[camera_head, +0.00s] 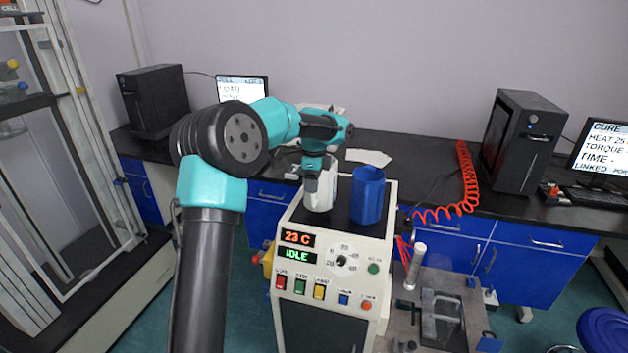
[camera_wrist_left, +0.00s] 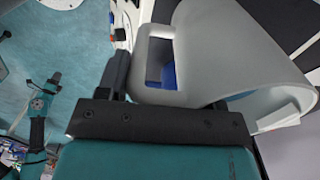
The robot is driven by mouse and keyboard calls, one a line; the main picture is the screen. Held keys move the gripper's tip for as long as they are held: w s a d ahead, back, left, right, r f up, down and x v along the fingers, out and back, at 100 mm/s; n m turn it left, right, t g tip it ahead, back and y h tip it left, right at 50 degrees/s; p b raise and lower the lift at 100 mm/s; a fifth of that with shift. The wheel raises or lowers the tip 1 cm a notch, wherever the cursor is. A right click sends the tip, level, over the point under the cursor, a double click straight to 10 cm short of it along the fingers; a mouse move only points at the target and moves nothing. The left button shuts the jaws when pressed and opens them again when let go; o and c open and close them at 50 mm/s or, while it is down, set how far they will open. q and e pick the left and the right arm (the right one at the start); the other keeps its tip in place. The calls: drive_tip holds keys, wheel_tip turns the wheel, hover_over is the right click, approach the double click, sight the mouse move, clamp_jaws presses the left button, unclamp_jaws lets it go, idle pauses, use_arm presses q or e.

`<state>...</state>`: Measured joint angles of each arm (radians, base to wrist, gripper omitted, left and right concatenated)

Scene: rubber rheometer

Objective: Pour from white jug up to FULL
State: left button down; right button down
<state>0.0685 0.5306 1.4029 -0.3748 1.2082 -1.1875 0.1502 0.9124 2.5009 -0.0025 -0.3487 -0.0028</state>
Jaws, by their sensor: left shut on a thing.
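The white jug (camera_head: 322,190) is upright at the left of the black top of the machine, and I cannot tell whether it touches the top. My left gripper (camera_head: 312,176) is shut on the jug at its handle side. In the left wrist view the jug (camera_wrist_left: 235,45) fills the upper right, with its open rim towards the lower right and its squared handle by my left gripper (camera_wrist_left: 160,100). A blue container (camera_head: 367,195) stands upright just right of the jug. The insides of both and any FULL mark are hidden.
The machine's front panel (camera_head: 335,265) reads 23 C and IDLE. Behind it runs a dark bench with a black computer tower (camera_head: 520,135), a coiled red hose (camera_head: 466,180) and white paper (camera_head: 369,157). A metal fixture (camera_head: 435,310) stands at the machine's right.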

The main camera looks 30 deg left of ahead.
use_arm(q)
drive_tip(key=s+d+r, duration=0.1)
drive_tip(key=s+d, duration=0.6)
drive_tip(key=s, duration=0.4)
drive_tip(key=shift+s+d+r, duration=0.15)
drive_tip(key=shift+s+r, duration=0.05)
drive_tip(key=shift+s, duration=0.05)
drive_tip(key=shift+d, duration=0.1)
drive_tip(key=w+d+r+n, duration=0.1)
drive_tip(key=w+d+n, duration=0.2)
drive_tip(key=d+n, duration=1)
drive_tip(key=shift+d+n, duration=0.25)
drive_tip(key=shift+n, duration=0.45)
drive_tip(key=shift+r, duration=0.1)
